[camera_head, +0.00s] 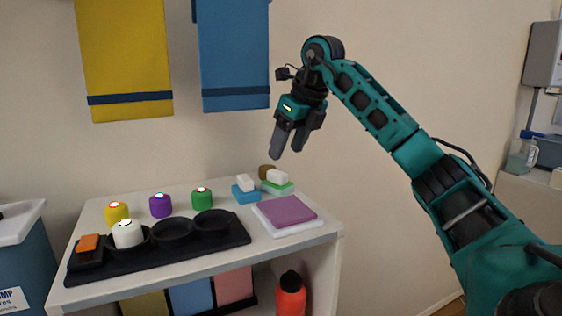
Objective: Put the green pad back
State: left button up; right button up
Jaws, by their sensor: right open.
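A thin green pad (284,189) lies at the back right of the white shelf top (335,228), with a white block (277,177) resting on it. A short green cylinder (202,201) with a light ring on top stands farther left, behind a black tray (221,241). My right gripper (288,152) is open and empty, above the back right of the shelf and apart from the green pad. Its fingers point down. My left gripper is not in view.
A blue pad (245,197) with a white block sits beside the green pad. A purple pad (286,210) lies in front. Yellow (116,214) and purple (160,207) cylinders stand behind the tray, which has two empty round recesses. A red bottle (290,294) stands below.

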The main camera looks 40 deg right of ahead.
jog(key=v, duration=0.3)
jog(key=shift+s+r, duration=0.15)
jog(key=shift+r, duration=0.25)
dwell(0.3)
